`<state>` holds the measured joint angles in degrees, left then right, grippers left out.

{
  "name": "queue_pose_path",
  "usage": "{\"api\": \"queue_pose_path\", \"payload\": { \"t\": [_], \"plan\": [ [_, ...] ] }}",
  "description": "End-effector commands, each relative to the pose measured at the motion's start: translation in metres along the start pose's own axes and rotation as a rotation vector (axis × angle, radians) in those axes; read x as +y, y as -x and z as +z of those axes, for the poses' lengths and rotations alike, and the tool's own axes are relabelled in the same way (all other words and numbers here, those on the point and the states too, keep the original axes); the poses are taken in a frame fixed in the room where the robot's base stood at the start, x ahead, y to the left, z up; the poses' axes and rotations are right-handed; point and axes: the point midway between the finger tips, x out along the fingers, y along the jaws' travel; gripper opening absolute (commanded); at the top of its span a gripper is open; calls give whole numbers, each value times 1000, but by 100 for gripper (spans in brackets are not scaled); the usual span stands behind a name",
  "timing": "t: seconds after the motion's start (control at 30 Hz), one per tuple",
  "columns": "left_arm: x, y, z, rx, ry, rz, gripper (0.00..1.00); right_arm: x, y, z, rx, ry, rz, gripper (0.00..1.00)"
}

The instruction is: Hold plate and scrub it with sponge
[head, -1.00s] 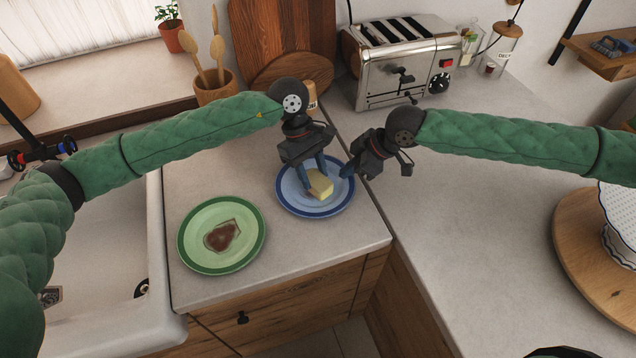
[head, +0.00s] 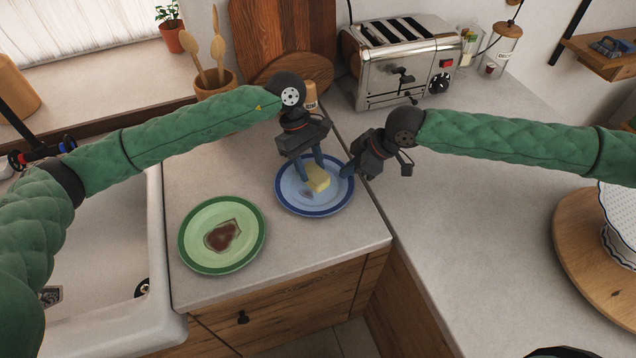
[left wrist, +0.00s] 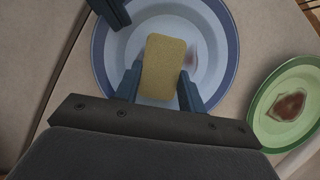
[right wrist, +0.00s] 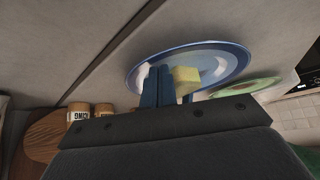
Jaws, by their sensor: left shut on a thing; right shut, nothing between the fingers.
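The blue-rimmed plate (head: 325,208) lies on the counter, with a faint reddish-grey smear (left wrist: 191,54) on it. My left gripper (head: 309,169) is shut on the yellow sponge (head: 318,178), which is low over the plate's middle and seems to touch it. The sponge also shows between the fingers in the left wrist view (left wrist: 163,68). My right gripper (head: 348,170) is shut and empty at the plate's right rim; its fingers (right wrist: 157,85) are together in the right wrist view. I cannot tell whether they touch the rim. A green-rimmed plate (head: 190,246) with a brown stain (head: 222,236) lies front left.
A sink (head: 110,305) is at the left. A pot of wooden spoons (head: 215,85), a cutting board (head: 268,40) and a toaster (head: 400,65) stand behind. The counter to the right is mostly clear, up to a round wooden board (head: 575,250).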

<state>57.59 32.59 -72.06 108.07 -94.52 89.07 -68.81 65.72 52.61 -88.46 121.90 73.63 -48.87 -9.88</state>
Motion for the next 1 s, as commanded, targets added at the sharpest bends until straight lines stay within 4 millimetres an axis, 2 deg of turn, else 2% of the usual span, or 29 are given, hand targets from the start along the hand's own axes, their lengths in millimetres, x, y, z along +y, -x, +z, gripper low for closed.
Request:
{"api": "queue_pose_path", "payload": {
  "t": [0.37, 0.8, 1.0],
  "plan": [
    [11, -2, 8, 0, 1, 0, 22, 0, 0, 0, 0, 0, 0, 0],
    [10, -9, 20, 0, 0, -1, 22, 0, 0, 0, 0, 0, 0, 0],
    [11, -7, 16, 0, 1, -1, 22, 0, 0, 0, 0, 0, 0, 0]
  ]
}}
